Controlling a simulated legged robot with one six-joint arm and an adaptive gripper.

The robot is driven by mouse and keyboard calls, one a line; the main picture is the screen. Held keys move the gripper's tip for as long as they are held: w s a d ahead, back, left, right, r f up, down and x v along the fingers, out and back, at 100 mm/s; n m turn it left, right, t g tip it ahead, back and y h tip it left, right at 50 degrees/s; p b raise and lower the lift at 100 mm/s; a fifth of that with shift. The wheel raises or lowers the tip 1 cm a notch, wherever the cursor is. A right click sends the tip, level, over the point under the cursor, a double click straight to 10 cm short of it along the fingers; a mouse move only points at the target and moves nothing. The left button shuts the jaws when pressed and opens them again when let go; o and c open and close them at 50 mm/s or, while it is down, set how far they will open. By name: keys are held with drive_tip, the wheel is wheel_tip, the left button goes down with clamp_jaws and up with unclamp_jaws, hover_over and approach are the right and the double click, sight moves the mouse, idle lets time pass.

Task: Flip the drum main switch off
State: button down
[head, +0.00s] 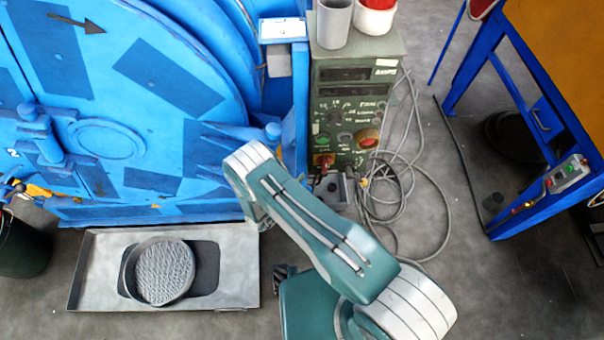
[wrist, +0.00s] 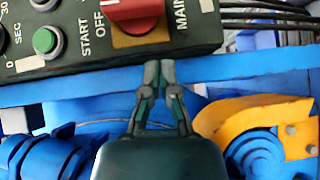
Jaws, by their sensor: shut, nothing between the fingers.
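A green button (wrist: 45,40) is left of the switch. The big blue drum (head: 105,130) stands left of the panel. Grey cables (head: 440,200) lie on the floor to the right. A metal tray (head: 235,270) with a round sieve is front left. A blue-framed table (head: 530,110) stands right.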

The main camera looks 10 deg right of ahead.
drive_tip(key=v, duration=0.7)
drive_tip(key=shift+w+a, duration=0.15)
drive_tip(key=shift+a, duration=0.05)
